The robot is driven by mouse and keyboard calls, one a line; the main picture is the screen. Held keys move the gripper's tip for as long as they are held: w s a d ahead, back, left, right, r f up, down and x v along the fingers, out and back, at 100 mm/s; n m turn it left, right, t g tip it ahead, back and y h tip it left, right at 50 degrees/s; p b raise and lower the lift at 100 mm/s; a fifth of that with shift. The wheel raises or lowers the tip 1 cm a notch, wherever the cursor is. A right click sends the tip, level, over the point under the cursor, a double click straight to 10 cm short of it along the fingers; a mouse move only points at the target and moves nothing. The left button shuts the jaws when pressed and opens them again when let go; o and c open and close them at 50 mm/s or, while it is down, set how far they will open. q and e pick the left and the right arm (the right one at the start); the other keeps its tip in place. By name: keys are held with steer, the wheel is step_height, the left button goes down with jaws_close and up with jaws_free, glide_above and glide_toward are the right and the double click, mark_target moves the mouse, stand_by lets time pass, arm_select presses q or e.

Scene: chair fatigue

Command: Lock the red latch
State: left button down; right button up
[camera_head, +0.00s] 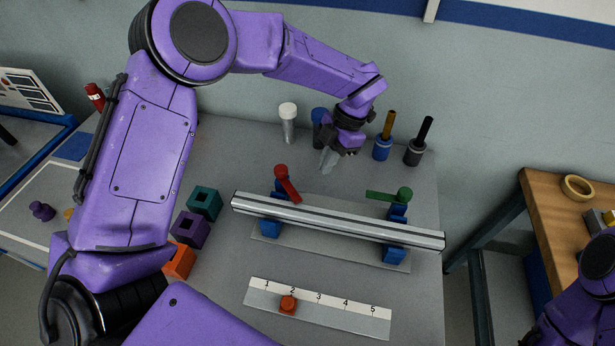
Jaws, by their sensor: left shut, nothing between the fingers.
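The red latch (287,184) is a short lever with a round knob. It stands tilted at the back left of a long metal bar (340,220) that rests on blue supports. A green latch (390,195) lies nearly flat at the bar's right part. My left gripper (329,160) is shut and empty. It points down behind the bar, above and to the right of the red latch, apart from it. My right arm shows only in part at the lower right edge, and its gripper is outside the view.
Teal (205,200), purple and orange blocks lie left of the bar.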

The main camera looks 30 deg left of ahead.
mark_target(288, 183)
arm_select(q)
steer(key=s+a+f+p, duration=0.2)
steer(key=s+a+f, duration=0.1)
steer(key=s+f, duration=0.1)
steer(key=shift+s+p, duration=0.3)
steer(key=shift+w+f, duration=0.1)
steer(key=shift+f, duration=0.05)
steer(key=shift+s+m, duration=0.3)
